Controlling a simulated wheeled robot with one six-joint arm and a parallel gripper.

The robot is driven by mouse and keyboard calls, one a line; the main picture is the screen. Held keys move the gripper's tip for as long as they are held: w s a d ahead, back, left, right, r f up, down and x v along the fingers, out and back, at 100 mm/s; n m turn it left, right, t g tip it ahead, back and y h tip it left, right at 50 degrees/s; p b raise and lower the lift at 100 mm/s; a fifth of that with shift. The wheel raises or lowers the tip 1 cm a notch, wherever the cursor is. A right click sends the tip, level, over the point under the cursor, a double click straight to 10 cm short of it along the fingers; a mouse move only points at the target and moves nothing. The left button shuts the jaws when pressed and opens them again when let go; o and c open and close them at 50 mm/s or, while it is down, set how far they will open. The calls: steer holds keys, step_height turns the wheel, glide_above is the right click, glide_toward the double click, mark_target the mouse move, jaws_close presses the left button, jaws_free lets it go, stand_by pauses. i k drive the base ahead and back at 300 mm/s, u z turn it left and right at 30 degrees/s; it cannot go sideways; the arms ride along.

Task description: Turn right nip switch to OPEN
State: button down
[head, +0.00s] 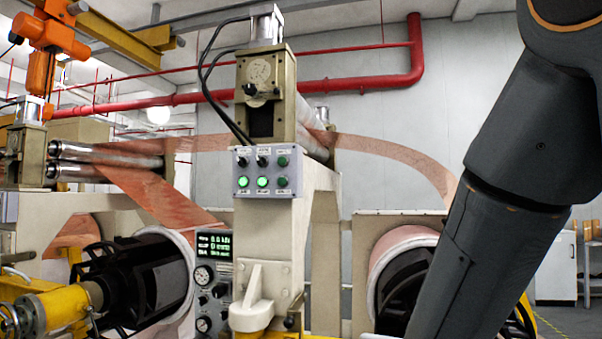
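A light grey control box (269,194) is mounted on the front of the cream machine column. The bottom row has lit green buttons and a darker green one. The labels are too small to read, and I cannot tell which position either switch points to. My dark grey arm comes down across the right side, and my gripper is out of view.
Copper foil (405,161) arches behind the column towards the right roll (396,246). A left roll (169,284) stands beside a gauge panel (213,283). A cream bracket (252,300) juts out below the control box. The space directly before the box looks clear.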

mark_target(242, 162)
steer(key=k, duration=0.6)
steer(key=u, duration=0.7)
steer(key=i, duration=0.95)
steer(key=z, duration=0.15)
